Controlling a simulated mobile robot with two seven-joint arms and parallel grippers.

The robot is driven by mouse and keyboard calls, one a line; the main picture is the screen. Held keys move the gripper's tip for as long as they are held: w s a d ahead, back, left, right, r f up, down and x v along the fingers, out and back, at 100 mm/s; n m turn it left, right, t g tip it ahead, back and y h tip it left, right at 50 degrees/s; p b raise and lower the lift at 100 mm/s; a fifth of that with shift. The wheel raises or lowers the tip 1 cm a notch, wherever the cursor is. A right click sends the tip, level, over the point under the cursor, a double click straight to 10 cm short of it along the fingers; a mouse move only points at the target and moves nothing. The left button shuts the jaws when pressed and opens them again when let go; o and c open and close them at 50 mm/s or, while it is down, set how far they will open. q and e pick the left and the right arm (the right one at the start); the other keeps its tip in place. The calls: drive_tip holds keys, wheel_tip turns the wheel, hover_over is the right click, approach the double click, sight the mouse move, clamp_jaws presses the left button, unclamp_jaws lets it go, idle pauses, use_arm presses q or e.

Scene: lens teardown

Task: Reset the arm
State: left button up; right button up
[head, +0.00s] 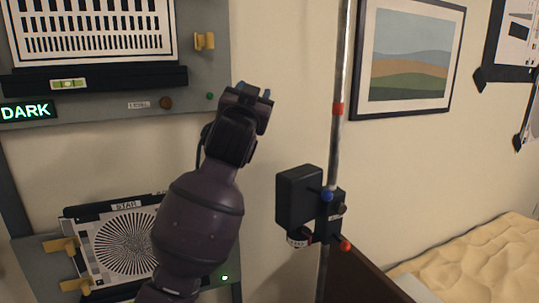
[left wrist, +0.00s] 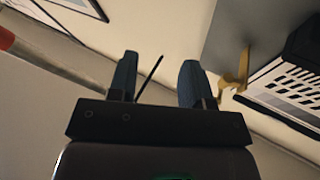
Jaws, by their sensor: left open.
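My left arm rises from the bottom of the head view, and its gripper (head: 254,90) is up in front of the plain wall, right of the upper chart panel. In the left wrist view the two blue fingers of the left gripper (left wrist: 160,80) stand apart with nothing between them. A thin dark line shows between the fingers there. My right gripper is in neither view.
A metal pole (head: 338,75) carries a black box (head: 299,198) right of my arm. The upper chart panel (head: 215,80) has a yellow clamp (head: 204,41). A star chart (head: 125,240) is partly behind my arm. A framed landscape (head: 411,65) hangs at right, above a bed (head: 490,262).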

use_arm(q)
drive_tip(key=s+a+f+n+g, duration=0.1)
drive_tip(key=s+a+f, duration=0.3)
drive_tip(key=f, duration=0.7)
drive_tip(key=s+a+f+g, duration=0.15)
drive_tip(key=a+f, duration=0.35)
drive_tip(key=f, duration=0.7)
drive_tip(key=s+a+f+n+g, duration=0.1)
drive_tip(key=s+a+f, duration=0.3)
drive_tip(key=f, duration=0.7)
drive_tip(key=s+a+f+n+g+y, duration=0.1)
drive_tip(key=s+a+f, duration=0.4)
drive_tip(key=s+f, duration=0.8)
drive_tip(key=s+a+f+n+g+y, duration=0.1)
drive_tip(key=s+a+f+g+y, duration=0.2)
drive_tip(key=s+f, duration=1)
drive_tip(key=s+a+g, duration=0.1)
drive_tip(key=a+g, duration=0.1)
drive_tip(key=a, duration=0.1)
drive_tip(key=shift+f+n+g, duration=0.35)
drive_tip(key=shift+f+n, duration=0.05)
